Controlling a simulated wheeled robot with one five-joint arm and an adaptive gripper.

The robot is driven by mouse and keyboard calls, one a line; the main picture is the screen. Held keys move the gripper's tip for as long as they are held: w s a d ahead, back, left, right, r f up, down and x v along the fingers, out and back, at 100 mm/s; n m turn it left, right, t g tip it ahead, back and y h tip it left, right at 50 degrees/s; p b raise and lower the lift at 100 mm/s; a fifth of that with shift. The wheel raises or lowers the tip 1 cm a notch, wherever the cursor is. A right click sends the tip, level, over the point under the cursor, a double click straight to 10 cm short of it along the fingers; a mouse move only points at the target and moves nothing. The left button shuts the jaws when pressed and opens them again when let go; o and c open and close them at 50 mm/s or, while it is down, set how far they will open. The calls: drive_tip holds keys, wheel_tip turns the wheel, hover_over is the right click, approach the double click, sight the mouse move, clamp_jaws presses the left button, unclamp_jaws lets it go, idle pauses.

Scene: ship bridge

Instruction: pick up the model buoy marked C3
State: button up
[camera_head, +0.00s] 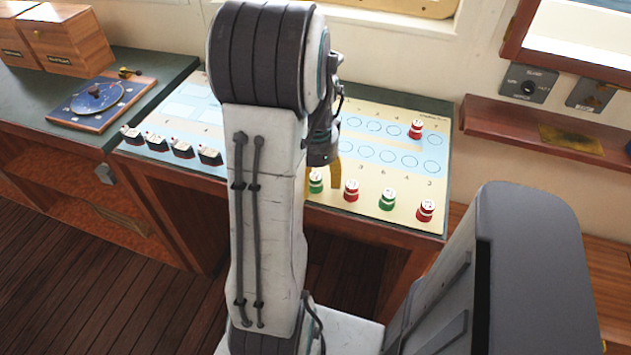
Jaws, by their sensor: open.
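Several small model buoys stand on the cream chart board (375,160). Along its near edge are a green buoy (316,182), a red buoy (351,190), another green buoy (387,199) and a red buoy at the right end (426,210). One more red buoy (416,129) stands farther back. Their tops bear marks too small to read, so I cannot tell which is C3. My gripper (321,178) is open and points down at the leftmost green buoy. Its yellow fingers appear on either side of that buoy; I cannot tell whether they touch it. My arm hides part of the board.
Several dark model ships (183,149) line the board's left near edge. A blue disc instrument (97,97) and wooden boxes (68,35) are on the counter at left. A wooden shelf (545,133) juts from the wall at right. Blue circles on the board's back are mostly empty.

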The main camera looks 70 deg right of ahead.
drive_tip(key=c, duration=1)
